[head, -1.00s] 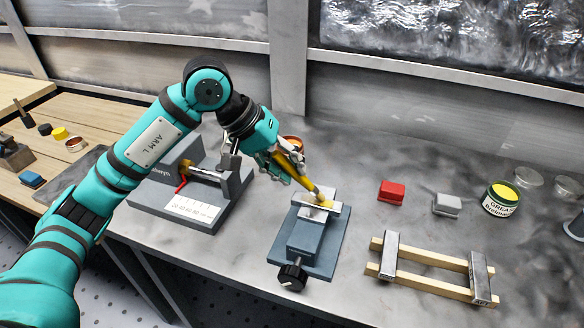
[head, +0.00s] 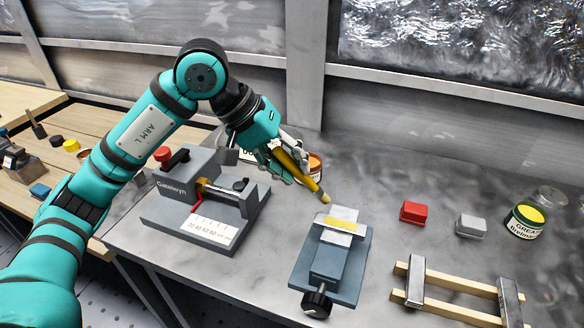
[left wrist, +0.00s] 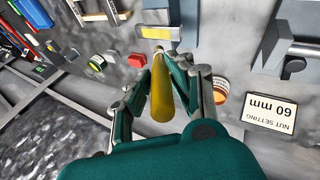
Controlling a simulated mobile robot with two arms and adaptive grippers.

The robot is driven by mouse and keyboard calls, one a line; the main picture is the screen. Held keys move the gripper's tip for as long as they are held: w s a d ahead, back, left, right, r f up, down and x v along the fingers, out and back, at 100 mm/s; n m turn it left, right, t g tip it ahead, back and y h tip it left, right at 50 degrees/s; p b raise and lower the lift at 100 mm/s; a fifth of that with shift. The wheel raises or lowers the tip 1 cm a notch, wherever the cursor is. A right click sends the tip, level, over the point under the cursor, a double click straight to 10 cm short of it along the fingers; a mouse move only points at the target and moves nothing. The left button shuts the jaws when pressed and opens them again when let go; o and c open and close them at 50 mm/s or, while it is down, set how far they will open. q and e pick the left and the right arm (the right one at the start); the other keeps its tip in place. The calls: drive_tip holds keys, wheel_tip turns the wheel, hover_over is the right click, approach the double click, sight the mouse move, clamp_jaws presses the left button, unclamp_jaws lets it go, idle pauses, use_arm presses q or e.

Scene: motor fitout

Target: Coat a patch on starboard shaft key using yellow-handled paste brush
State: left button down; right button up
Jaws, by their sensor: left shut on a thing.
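My left gripper (head: 287,160) is shut on the yellow-handled paste brush (head: 295,165), which tilts with its tip down to the right. In the left wrist view the brush (left wrist: 160,98) lies between the fingers. The brush tip is just above and to the left of a pale metal key, apparently clear of it. This key (head: 339,237) sits in the grey-blue vise (head: 318,284). A yellow patch (head: 340,225) lies across its top and shows in the left wrist view (left wrist: 159,32). I cannot read any starboard marking. My right gripper is out of view.
A gauge fixture (head: 222,228) stands left of the vise. An open orange tin (head: 316,165) is behind the gripper. A red block (head: 413,212), grey block (head: 470,225) and grease tin (head: 526,222) stand to the right. A wooden rail frame (head: 450,306) lies in front.

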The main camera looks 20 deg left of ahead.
use_arm(q)
drive_tip(key=r, duration=0.1)
drive_tip(key=r+p, duration=0.1)
drive_tip(key=shift+a+r, duration=0.3)
drive_tip(key=shift+r, duration=0.05)
drive_tip(key=shift+d+r, duration=0.15)
drive_tip(key=shift+r, duration=0.25)
drive_tip(key=shift+f, duration=0.1)
